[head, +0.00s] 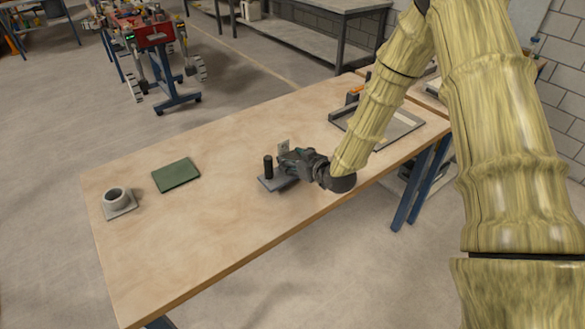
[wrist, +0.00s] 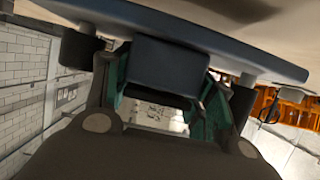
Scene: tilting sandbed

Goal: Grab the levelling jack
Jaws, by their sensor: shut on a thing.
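The levelling jack, as I take it, is a blue-grey flat plate (head: 272,184) with a dark upright post at its left, near the middle of the table in the head view. In the wrist view it shows as a blue-grey plate with a block (wrist: 168,68) and two dark round posts. My gripper (head: 288,164) reaches it from the right. Its teal fingers (wrist: 165,88) are shut on the block, one on each side. I cannot tell whether the plate touches the table. My gripper hides part of the jack in the head view.
The wooden table (head: 215,225) is clear at the front. A green book (head: 176,175) and a grey cup-like piece (head: 116,196) on a square plate lie left. A small pale upright piece (head: 284,146) stands behind my gripper. A shallow framed tray (head: 395,128) lies right.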

